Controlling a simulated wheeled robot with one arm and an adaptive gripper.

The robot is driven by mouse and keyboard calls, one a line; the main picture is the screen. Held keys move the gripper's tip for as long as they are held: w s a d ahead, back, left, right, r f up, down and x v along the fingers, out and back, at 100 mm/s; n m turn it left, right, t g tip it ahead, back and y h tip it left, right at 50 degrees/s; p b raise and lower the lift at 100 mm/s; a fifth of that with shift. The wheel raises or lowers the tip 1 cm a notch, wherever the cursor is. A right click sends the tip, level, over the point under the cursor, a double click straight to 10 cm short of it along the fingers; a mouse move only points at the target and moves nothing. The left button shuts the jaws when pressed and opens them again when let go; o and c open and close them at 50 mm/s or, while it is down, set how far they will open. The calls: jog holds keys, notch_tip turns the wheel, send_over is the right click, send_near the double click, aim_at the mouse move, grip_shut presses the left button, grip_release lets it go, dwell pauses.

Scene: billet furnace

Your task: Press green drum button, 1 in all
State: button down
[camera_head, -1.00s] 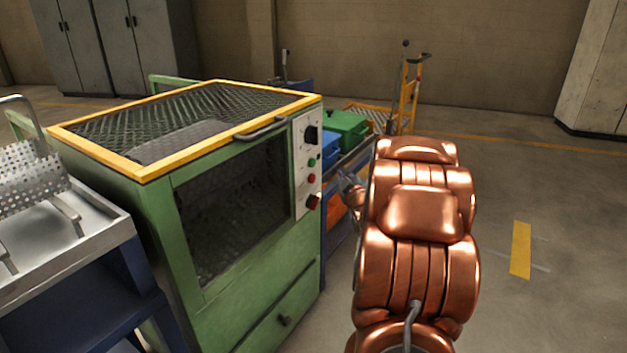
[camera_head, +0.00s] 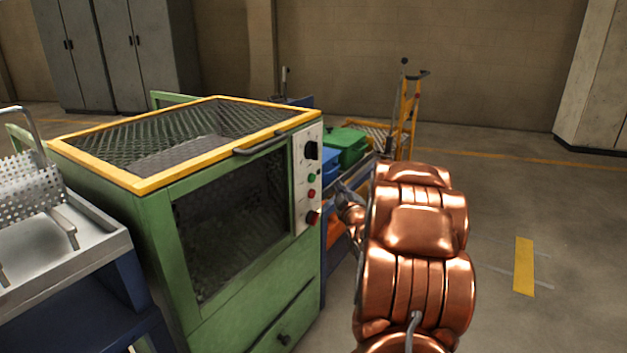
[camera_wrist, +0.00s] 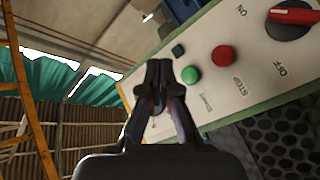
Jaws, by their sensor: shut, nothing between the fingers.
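The green drum button (camera_head: 312,178) is on the white control panel (camera_head: 301,150) at the right front corner of the green machine. A red button (camera_head: 311,193) sits just below it. In the wrist view the green button (camera_wrist: 190,75) is just right of my gripper's fingertips (camera_wrist: 160,68), with the red button (camera_wrist: 222,56) further right. My gripper's fingers are shut and empty, close to the panel. In the head view my copper arm stands right of the panel, and my gripper (camera_head: 343,192) is small and partly hidden. I cannot tell whether a fingertip touches the panel.
The panel also has a black knob (camera_head: 311,150) above and a dark red knob (camera_head: 312,217) below. A metal tray (camera_head: 60,245) on a blue stand is at the left. Green bin (camera_head: 348,146) and yellow trolley (camera_head: 407,115) stand behind. The floor to the right is clear.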

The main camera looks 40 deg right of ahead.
aim_at(312, 178)
jog(key=shift+w+a, duration=0.25)
jog(key=shift+w, duration=0.6)
jog(key=shift+w+a, duration=0.3)
jog(key=shift+w, duration=0.6)
jog(key=shift+w+a, duration=0.25)
jog(key=shift+w, duration=0.6)
jog(key=shift+w+b, duration=0.2)
jog(key=shift+b, duration=0.1)
jog(key=shift+w+a, duration=0.1)
jog(key=shift+w, duration=0.15)
